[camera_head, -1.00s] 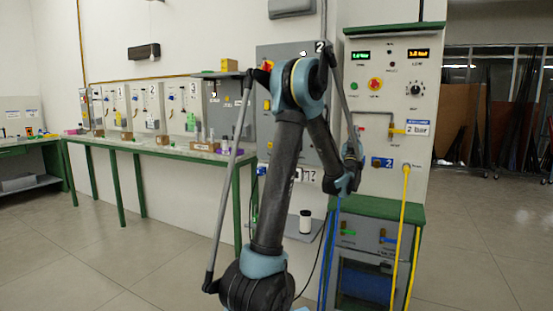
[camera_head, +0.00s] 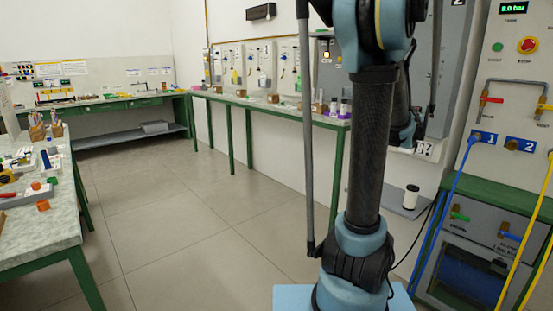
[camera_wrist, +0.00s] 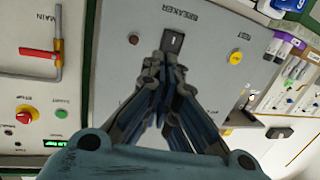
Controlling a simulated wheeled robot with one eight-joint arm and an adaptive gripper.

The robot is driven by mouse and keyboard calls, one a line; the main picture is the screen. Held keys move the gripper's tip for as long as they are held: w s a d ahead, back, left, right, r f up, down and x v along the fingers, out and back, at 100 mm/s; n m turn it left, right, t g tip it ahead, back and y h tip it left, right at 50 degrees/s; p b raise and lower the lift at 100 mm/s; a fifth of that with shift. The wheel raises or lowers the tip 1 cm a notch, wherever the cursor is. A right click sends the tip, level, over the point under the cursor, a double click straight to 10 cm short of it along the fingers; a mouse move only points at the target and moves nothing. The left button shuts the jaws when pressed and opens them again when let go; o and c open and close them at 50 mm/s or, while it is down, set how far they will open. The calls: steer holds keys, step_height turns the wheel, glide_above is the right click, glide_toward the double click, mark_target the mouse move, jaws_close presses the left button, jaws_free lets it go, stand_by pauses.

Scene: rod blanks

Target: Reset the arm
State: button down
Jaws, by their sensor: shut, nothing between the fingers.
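My arm (camera_head: 371,150) stands upright, folded at the top, in the middle of the head view. My gripper (camera_wrist: 160,80) shows in the wrist view, its fingers together with nothing between them. It points at a grey breaker panel (camera_wrist: 206,72); the fingertips appear just below the black breaker switch (camera_wrist: 173,40), and I cannot tell how far off it they are.
A grey control stand (camera_head: 500,100) with blue and yellow hoses stands close on the right. A green-legged bench (camera_head: 262,104) runs along the back wall. A cluttered workbench (camera_head: 40,235) is at the left. The floor (camera_head: 180,220) between them is clear.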

steer(key=s+a+f+n+g+y, duration=0.1)
steer(key=s+a+f+g+y, duration=0.1)
steer(key=s+a+f, duration=0.35)
steer(key=s+a+f+n+g+y, duration=0.1)
steer(key=s+a+f+y, duration=0.15)
steer(key=a, duration=0.65)
steer(key=s+a+f+n+g+y, duration=0.1)
steer(key=s+a+f+g+y, duration=0.15)
steer(key=a+f, duration=0.4)
steer(key=s+a+f+n+g+y, duration=0.1)
steer(key=s+a+f+g, duration=0.1)
steer(key=s+a+f, duration=0.2)
steer(key=s+a+f+n+g+y, duration=0.1)
steer(key=s+a+f, duration=0.3)
steer(key=s, duration=0.7)
steer(key=s+a+f+n+g+y, duration=0.1)
steer(key=s+a+f+n+g, duration=0.1)
steer(key=s+a, duration=0.6)
steer(key=shift+f+g, duration=0.45)
steer(key=shift+f, duration=0.45)
